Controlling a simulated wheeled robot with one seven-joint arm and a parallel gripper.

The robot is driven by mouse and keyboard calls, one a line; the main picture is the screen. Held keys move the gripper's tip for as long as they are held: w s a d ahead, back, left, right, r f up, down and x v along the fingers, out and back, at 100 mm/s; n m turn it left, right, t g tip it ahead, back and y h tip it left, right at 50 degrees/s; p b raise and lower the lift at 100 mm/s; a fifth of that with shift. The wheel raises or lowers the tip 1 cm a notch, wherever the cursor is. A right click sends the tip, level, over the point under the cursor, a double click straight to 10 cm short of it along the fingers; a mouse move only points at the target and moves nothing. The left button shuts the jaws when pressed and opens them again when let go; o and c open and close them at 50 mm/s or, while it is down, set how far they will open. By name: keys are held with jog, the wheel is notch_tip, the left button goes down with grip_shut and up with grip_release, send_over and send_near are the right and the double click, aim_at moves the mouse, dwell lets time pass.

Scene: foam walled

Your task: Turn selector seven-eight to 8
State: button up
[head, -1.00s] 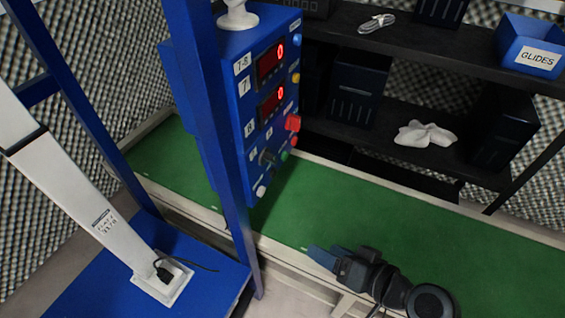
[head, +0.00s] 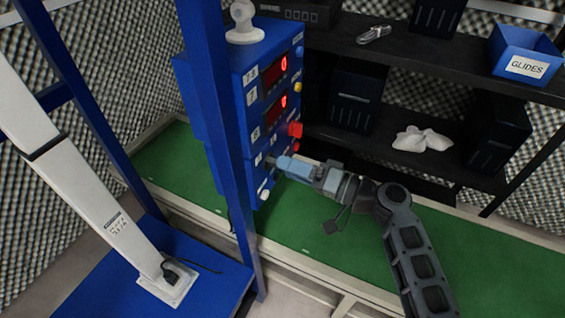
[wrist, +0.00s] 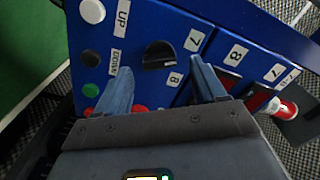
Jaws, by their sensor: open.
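The blue control panel (head: 226,75) stands over the green bench. In the wrist view, its black selector knob (wrist: 158,55) sits between the labels 7 (wrist: 194,40) and 8 (wrist: 174,79). I cannot tell which label the knob points at. My gripper (wrist: 161,64) is open, with one blue-grey finger on each side of the knob in the picture. Contact with the knob cannot be made out. In the head view, my gripper (head: 284,163) is at the panel's lower face and largely hides the selector.
A white button (wrist: 92,11), a black button (wrist: 90,58) and a green button (wrist: 91,90) lie beside the knob, with UP and DOWN labels. A red knob (head: 295,130) sticks out above my gripper. Dark shelves are behind.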

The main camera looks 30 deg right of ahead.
aim_at(274, 163)
jog(key=shift+x, duration=1.45)
jog(key=shift+c, duration=0.3)
jog(key=c, duration=1)
jog(key=shift+m, duration=0.4)
jog(key=m+p, duration=0.4)
jog(key=m, duration=0.7)
